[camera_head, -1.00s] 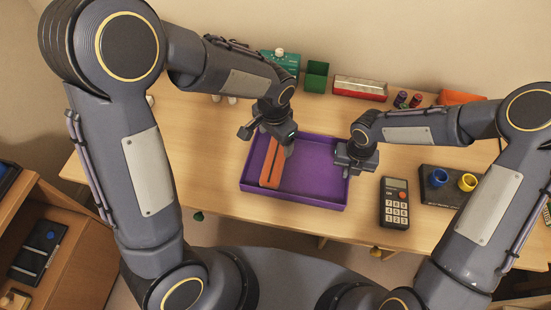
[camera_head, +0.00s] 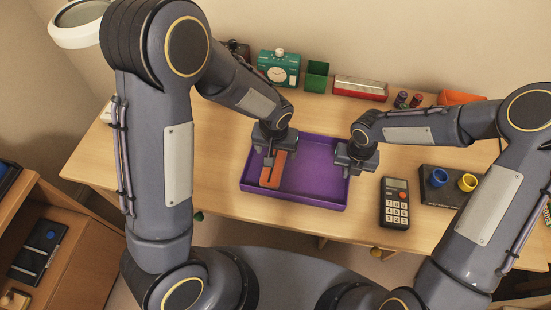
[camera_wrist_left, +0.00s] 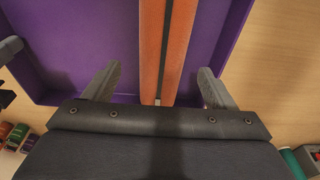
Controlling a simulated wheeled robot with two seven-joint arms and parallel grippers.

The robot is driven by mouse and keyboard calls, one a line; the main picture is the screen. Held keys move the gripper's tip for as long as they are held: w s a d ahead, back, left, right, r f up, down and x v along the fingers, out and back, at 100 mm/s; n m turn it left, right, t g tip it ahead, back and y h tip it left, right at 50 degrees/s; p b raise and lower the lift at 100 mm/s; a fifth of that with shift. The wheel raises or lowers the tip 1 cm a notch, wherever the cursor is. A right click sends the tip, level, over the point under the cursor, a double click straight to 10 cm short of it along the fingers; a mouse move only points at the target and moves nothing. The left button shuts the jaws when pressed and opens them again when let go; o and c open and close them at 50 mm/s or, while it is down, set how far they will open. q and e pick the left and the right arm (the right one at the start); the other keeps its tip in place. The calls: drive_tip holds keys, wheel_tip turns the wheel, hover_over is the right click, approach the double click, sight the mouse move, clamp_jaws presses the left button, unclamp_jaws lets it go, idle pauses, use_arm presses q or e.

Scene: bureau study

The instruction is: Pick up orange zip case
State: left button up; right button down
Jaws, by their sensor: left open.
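The orange zip case (camera_head: 270,175) lies in the left part of the purple tray (camera_head: 315,192). My left gripper (camera_head: 271,157) is above the case's far end, pointing down. In the left wrist view the case (camera_wrist_left: 166,45) shows its dark zip line and lies between the two spread fingers of my left gripper (camera_wrist_left: 158,88). There is a gap on each side of the case, and nothing is held. My right gripper (camera_head: 354,170) is over the tray's right edge. Its fingers are too small and dark to show whether they are open.
A calculator (camera_head: 396,203) and a dark stand with blue and yellow cups (camera_head: 439,178) are to the right. A green clock (camera_head: 279,70), green box (camera_head: 317,76) and red case (camera_head: 360,88) line the wall. Bare desk (camera_head: 225,195) lies left of the tray.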

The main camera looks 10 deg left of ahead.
use_arm(q)
drive_tip(key=f, duration=0.4)
drive_tip(key=shift+w+a+f, duration=0.15)
drive_tip(key=shift+w+f, duration=0.2)
drive_tip(key=shift+f, duration=0.05)
drive_tip(key=c, duration=1.1)
wheel_tip(320, 180, up, 10)
drive_tip(key=shift+r, duration=0.1)
use_arm(e)
drive_tip(key=c, duration=2.1)
unclamp_jaws()
drive_tip(key=o, duration=0.5)
drive_tip(key=shift+o, duration=0.2)
